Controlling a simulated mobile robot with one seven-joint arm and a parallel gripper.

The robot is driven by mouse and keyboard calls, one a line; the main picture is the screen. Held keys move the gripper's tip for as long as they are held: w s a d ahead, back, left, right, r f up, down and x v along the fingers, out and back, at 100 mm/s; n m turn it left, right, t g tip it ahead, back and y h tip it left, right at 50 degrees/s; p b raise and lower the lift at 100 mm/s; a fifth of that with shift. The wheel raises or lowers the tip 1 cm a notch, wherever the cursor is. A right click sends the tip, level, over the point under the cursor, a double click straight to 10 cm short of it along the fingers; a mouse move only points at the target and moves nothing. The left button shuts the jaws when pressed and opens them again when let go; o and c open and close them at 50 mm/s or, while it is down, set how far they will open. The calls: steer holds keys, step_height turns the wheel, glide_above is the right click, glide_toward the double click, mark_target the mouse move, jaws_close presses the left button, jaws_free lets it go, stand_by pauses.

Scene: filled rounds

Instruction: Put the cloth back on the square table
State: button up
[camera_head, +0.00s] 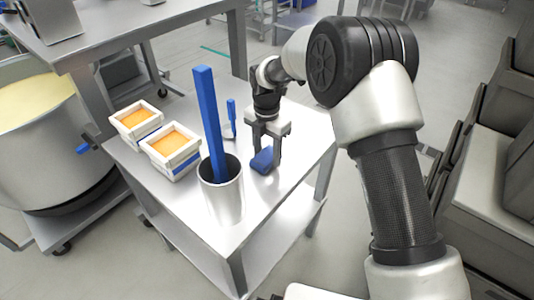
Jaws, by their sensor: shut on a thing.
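The cloth (263,160) is a small blue bundle at the right side of the square metal table (262,205). My gripper (266,153) points down over the table with its fingers shut on the cloth. The cloth is at or just above the tabletop; I cannot tell whether it touches. Part of it is hidden by the fingers.
A metal cylinder (222,197) with a tall blue bar (209,120) in it stands at the table's front. Two white boxes with orange contents (170,150) (137,119) stand on the left. A small blue-handled tool (231,115) is behind. The table's right front is clear.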

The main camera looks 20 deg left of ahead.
steer(key=shift+f, duration=0.15)
steer(key=o, duration=1)
